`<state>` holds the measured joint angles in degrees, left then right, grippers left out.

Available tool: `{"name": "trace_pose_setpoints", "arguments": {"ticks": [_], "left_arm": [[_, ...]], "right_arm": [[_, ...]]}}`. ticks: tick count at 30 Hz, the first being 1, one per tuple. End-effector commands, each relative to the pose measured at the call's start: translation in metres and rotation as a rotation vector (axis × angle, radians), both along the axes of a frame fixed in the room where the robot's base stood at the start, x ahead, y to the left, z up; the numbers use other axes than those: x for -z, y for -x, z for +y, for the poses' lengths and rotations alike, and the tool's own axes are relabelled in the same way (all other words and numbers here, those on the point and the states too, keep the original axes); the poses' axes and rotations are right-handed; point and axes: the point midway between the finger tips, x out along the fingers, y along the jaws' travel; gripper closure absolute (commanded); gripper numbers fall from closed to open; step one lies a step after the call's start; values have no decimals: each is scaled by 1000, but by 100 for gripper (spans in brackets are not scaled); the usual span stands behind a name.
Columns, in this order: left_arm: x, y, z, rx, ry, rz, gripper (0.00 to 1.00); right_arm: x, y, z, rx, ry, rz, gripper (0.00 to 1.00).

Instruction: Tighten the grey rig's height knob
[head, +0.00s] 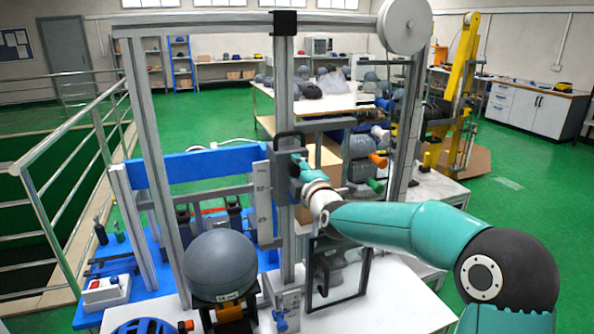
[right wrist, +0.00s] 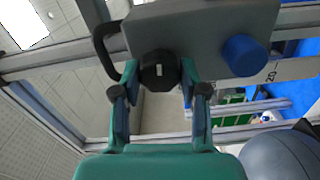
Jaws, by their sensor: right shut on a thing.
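The grey rig (head: 153,130) is a tall metal frame with a pulley wheel at its top right. Its grey carriage block (right wrist: 200,28) carries a black handle, a black knob (right wrist: 159,70) with a white mark, and a blue knob (right wrist: 243,55) to the right. My right gripper (right wrist: 159,76) has its fingers on both sides of the black knob and is shut on it. In the head view my right gripper (head: 298,165) is at the carriage by the middle post, and hides the knob there. My left gripper is not in view.
A dark grey headform (head: 220,265) stands below the carriage, left of the post. A scale plate (head: 262,190) is fixed beside the post. A control box (head: 106,291) with a red button sits at the left. A yellow rig (head: 462,75) stands at the back right.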

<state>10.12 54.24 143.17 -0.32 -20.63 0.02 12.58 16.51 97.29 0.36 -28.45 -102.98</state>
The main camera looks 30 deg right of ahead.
Motion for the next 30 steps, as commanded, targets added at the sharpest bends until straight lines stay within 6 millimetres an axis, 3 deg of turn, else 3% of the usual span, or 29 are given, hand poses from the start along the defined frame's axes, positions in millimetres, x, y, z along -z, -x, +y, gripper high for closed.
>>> {"name": "trace_pose_setpoints", "arguments": {"ticks": [9,24,25,28,30], "left_arm": [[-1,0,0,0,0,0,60],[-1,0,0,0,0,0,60],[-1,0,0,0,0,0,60],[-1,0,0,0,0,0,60],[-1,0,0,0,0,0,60]], "right_arm": [[1,-1,2,-5,116,29,92],[2,-1,3,-6,134,36,92],[2,-1,3,-6,134,36,52],[2,-1,3,-5,134,35,35],[2,-1,2,-4,133,35,33]]}}
